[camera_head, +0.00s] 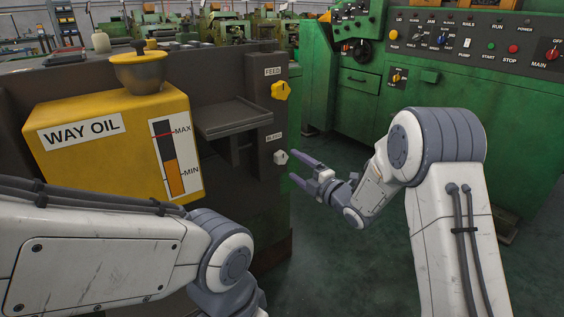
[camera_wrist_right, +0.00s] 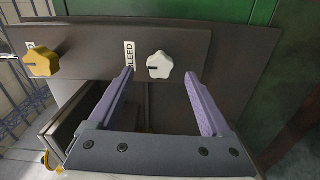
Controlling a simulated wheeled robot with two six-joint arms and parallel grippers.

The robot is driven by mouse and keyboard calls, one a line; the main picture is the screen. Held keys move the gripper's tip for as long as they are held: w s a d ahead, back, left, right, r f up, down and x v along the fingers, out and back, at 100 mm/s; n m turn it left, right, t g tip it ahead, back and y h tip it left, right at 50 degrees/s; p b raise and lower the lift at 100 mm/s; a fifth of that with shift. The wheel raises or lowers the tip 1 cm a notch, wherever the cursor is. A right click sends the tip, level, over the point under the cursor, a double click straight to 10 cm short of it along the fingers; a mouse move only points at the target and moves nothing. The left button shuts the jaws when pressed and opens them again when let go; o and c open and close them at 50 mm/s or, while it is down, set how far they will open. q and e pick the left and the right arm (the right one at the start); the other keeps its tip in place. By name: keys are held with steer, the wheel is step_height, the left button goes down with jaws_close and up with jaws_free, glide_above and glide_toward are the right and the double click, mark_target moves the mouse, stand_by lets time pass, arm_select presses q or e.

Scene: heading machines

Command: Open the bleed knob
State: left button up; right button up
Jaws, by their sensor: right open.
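The bleed knob (camera_head: 281,157) is a small white lobed knob on the dark panel strip, beside the BLEED label. It also shows in the right wrist view (camera_wrist_right: 160,65), between and just beyond the fingertips. A short dark line marks its face. My right gripper (camera_head: 296,167) is open and empty, its purple-grey fingers pointing at the knob; it also shows in the right wrist view (camera_wrist_right: 158,75). The fingers appear apart from the knob. My left arm crosses the lower left of the head view, but its gripper is out of frame.
A yellow feed knob (camera_head: 280,91) sits above the bleed knob. A dark shelf (camera_head: 228,118) juts out left of the panel. A yellow way oil tank (camera_head: 115,140) with a filler cup stands further left. A green machine (camera_head: 470,90) with controls stands right, with open floor between.

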mark_target(285, 159)
steer(key=b+x, duration=0.1)
steer(key=x, duration=0.6)
steer(key=shift+a, duration=0.1)
jaws_close()
